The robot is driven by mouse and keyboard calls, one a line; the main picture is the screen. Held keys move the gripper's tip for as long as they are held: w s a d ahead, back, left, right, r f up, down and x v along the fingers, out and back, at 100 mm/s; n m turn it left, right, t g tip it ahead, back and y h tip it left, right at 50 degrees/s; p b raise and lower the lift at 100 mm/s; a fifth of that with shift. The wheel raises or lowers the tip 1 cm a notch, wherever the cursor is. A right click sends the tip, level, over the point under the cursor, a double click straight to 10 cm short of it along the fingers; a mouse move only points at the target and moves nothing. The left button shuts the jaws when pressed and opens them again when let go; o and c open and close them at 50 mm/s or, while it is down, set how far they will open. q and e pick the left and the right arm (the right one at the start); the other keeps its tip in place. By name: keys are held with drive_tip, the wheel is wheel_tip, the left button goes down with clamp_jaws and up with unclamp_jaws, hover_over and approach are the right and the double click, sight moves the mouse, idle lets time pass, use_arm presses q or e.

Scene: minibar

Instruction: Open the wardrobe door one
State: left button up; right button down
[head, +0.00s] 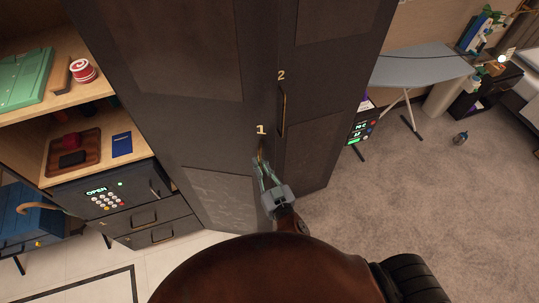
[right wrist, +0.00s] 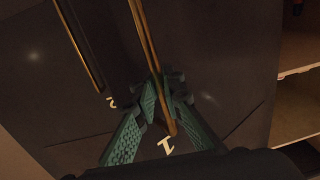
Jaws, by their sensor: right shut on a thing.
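The dark wardrobe stands in the middle of the head view. Its door one (head: 215,140) carries the number 1, and door two (head: 315,140), to the right, carries the number 2. My right gripper (head: 262,166) is at the handle of door one, just below the number 1. In the right wrist view, its green fingers (right wrist: 162,90) are shut on the thin brass handle of door one (right wrist: 143,35). The fingers hide part of this handle. I cannot tell whether door one is slightly ajar. My left gripper is not in view.
Door two's handle (head: 282,112) is close beside the right gripper. Left of the wardrobe are open shelves (head: 90,102) and a safe (head: 108,198) with a keypad. An ironing board (head: 420,65) stands at the right. The carpet (head: 430,190) in front of it is mostly clear.

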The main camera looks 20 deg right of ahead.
drive_tip(key=shift+s, duration=0.2)
drive_tip(key=c, duration=2.1)
unclamp_jaws()
drive_tip(key=shift+s, duration=0.15)
drive_tip(key=shift+s+d, duration=0.25)
drive_tip(key=shift+s, duration=1.6)
drive_tip(key=shift+s+d, duration=0.2)
drive_tip(key=shift+s, duration=1.6)
